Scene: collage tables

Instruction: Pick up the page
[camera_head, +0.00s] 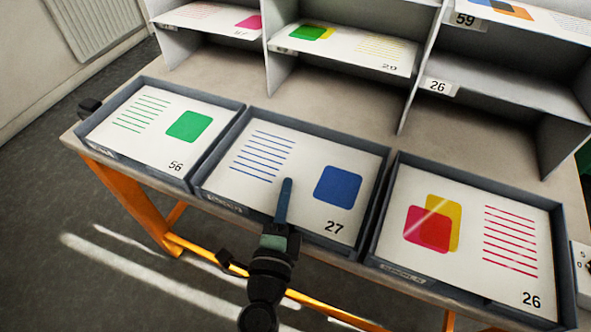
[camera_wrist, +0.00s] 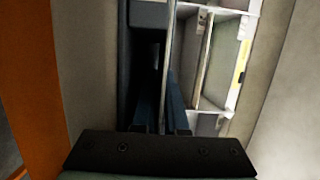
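Page 27 (camera_head: 300,205), with blue lines and a blue rounded square, lies in the middle grey tray (camera_head: 215,202). Page 56 (camera_head: 148,118) lies in the left tray and page 26 (camera_head: 465,222) in the right one. The task does not say which page. My gripper (camera_head: 286,185) reaches over the front edge of the middle tray, its fingers overlapping page 27 in the picture. In the wrist view, the fingers (camera_wrist: 161,115) stand a little apart, with a thin pale edge running between them. Contact with the page cannot be made out.
A grey shelf unit stands behind the trays, with pages on some boards and number labels such as 59 (camera_head: 464,20) and 26 (camera_head: 438,87). The table has an orange frame (camera_head: 135,195). A tabletop strip (camera_head: 330,112) between trays and shelves is clear.

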